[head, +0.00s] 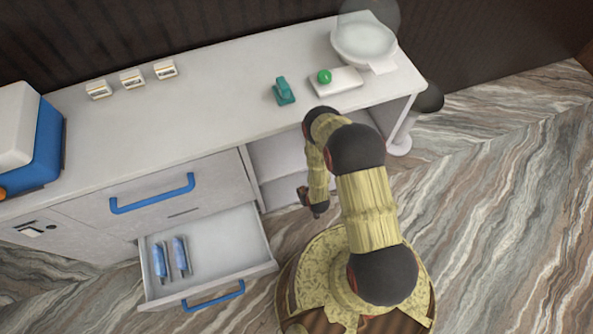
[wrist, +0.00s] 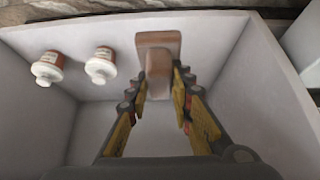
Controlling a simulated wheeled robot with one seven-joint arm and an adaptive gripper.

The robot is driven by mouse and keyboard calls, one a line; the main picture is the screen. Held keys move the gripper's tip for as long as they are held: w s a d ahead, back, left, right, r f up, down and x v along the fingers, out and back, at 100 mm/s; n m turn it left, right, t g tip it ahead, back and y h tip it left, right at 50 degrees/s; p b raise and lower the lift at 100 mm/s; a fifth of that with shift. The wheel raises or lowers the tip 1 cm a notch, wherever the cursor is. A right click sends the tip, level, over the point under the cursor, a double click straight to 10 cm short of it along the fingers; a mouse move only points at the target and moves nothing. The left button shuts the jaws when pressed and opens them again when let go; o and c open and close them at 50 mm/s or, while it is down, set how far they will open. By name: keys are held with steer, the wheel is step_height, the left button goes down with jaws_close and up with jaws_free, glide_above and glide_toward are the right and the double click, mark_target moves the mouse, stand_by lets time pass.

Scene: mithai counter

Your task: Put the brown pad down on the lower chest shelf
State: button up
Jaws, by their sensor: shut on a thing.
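My gripper (wrist: 158,88) is shut on the brown pad (wrist: 158,50), a reddish-brown block with a wider end, in the wrist view. The pad is between the fingertips, inside or over a white-walled compartment (wrist: 255,95); I cannot tell whether it touches the compartment. In the head view my gripper (head: 311,206) is small and dark, in front of the open bay of the white chest. The lower chest shelf (head: 277,192) shows in that bay, partly hidden by my arm. I cannot tell which level the wrist view shows.
Two brown jars with white lids stand left of the pad, one farther left (wrist: 47,68) and one nearer (wrist: 101,66). An open drawer (head: 225,235) with blue packets juts out left of my gripper. The counter (head: 220,100) carries a green tool (head: 283,92) and a scale (head: 362,45).

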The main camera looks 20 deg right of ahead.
steer(key=w+a+f+b, duration=0.1)
steer(key=w+f+b, duration=0.1)
steer(key=w+f, duration=0.1)
steer(key=w+a+f+b, duration=0.1)
steer(key=w+f+b, duration=0.1)
steer(key=w+f, duration=0.1)
steer(key=w+a+f+b, duration=0.1)
steer(key=w+f, duration=0.2)
steer(key=w, duration=0.2)
steer(key=shift+w+a+b, duration=0.25)
steer(key=shift+a+b, duration=0.05)
steer(key=shift+b, duration=0.1)
steer(key=shift+w+a+f+b, duration=0.15)
steer(key=shift+f+b, duration=0.6)
steer(key=shift+f, duration=0.95)
steer(key=shift+f, duration=0.15)
steer(key=o, duration=1)
